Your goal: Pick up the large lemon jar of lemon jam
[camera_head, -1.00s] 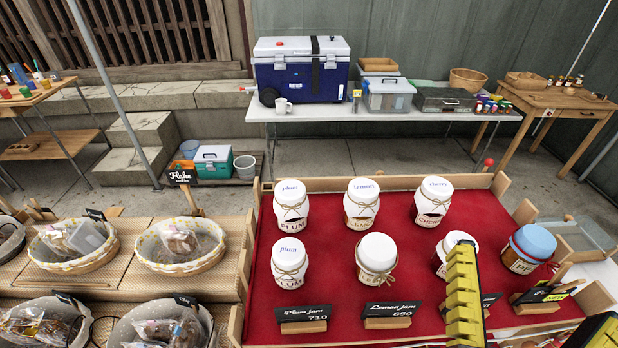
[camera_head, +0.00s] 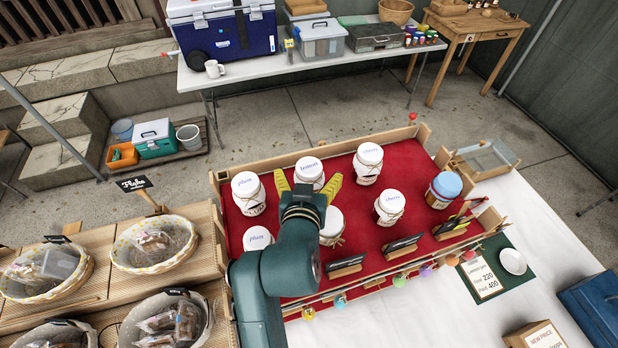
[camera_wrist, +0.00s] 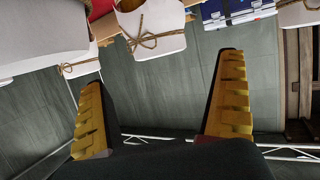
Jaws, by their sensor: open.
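The large lemon jar (camera_head: 309,171) stands upright in the back row on the red display, with a white cloth lid marked "lemon". My gripper (camera_head: 308,185) is open, its yellow fingers appearing on either side of the jar's lower part in the head view. My wrist hides part of the jar's front. In the wrist view, a white-topped jar with a twine bow (camera_wrist: 152,42) is at the top, between and beyond the open fingers of my gripper (camera_wrist: 160,105). No contact is visible. A front-row jar (camera_head: 332,222) is partly behind my arm.
A blue-lidded jar (camera_head: 443,189) is farther right. Price signs line the front. Baskets (camera_head: 153,243) are at left. A wooden wall edges the red display.

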